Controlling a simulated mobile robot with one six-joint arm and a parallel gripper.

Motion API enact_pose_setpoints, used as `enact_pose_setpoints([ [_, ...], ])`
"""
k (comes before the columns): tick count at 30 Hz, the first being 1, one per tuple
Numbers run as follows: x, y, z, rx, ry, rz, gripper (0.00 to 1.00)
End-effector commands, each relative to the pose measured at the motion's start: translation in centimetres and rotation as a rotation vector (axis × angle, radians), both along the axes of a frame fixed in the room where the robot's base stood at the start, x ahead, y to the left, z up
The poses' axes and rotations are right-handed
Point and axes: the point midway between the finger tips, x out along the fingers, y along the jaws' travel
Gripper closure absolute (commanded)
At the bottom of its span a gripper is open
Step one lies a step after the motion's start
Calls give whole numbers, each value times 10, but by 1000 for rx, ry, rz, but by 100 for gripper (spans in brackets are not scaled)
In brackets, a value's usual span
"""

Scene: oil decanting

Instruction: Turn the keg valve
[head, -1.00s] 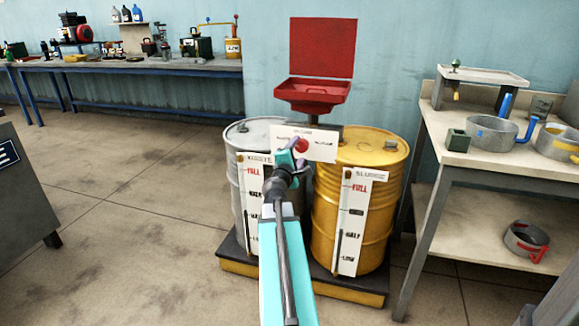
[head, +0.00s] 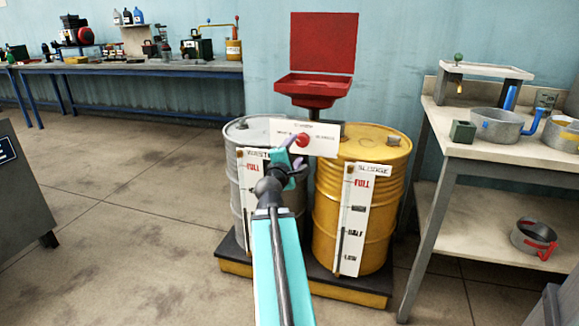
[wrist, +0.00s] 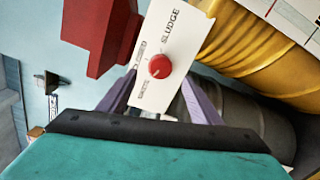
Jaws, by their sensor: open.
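Close by, a white panel (head: 327,140) carries a round red knob (head: 302,140) between a grey drum and a yellow drum. The knob also shows in the wrist view (wrist: 159,66), on the panel marked SLUDGE at one end. My gripper (head: 293,157) is open and empty, just below and left of the knob in the head view. In the wrist view its purple fingers (wrist: 158,98) point toward the knob and appear apart from it.
The grey drum (head: 232,190) and yellow drum (head: 390,200) stand on a low pallet (head: 340,291). A red funnel tray (head: 313,87) rises behind the panel. A table (head: 440,140) with pans is at right. Open floor (head: 130,200) lies at left.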

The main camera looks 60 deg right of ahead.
Motion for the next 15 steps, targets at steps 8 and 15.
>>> enact_pose_setpoints([
  [8, -2, 7, -4, 1, -1, 1, 41],
  [15, -3, 9, -3, -3, -3, -3, 41],
])
